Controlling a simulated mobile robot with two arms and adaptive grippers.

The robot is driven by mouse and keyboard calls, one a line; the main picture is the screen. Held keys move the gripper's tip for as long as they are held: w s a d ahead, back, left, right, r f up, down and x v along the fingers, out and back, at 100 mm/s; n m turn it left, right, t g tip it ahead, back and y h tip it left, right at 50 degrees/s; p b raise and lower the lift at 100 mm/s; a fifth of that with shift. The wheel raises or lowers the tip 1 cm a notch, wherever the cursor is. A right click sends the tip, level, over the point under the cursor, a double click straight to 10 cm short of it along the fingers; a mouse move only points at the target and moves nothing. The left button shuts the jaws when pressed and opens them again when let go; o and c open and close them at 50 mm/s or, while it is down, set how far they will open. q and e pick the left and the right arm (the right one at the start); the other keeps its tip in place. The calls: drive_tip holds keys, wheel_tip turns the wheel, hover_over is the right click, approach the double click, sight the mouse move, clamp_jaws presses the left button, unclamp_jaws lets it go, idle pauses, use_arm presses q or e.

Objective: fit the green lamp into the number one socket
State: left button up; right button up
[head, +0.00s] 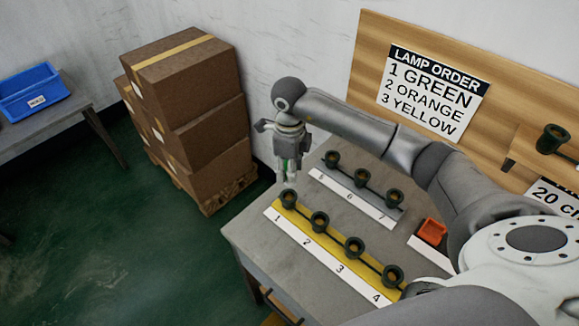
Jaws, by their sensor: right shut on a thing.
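My right gripper (289,172) points down at the far left end of the table. It is shut on the green lamp (284,165), of which only a small bit of green shows between the fingers. The fingers hide most of the lamp. The number one socket (288,198) is a dark green cup at the left end of the yellow strip (337,240), beside the printed 1. The gripper is just above this socket in the picture. I cannot tell whether the lamp touches it. My left gripper is not in view.
Sockets 2 (320,221), 3 (354,246) and 4 (392,274) follow along the yellow strip. A grey strip (350,195) numbered 5 to 7 lies behind. An orange tray (432,231) is at right. The lamp order sign (433,92) hangs behind. Stacked boxes (190,110) stand left.

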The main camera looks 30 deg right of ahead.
drive_tip(key=shift+f+b, duration=1.55)
drive_tip(key=shift+f, duration=0.7)
drive_tip(key=shift+b, duration=0.45)
drive_tip(key=shift+f+b, duration=1.05)
drive_tip(key=shift+f, duration=0.25)
drive_tip(key=o, duration=1)
drive_tip(key=shift+r, duration=0.1)
wheel_tip(320, 180, up, 12)
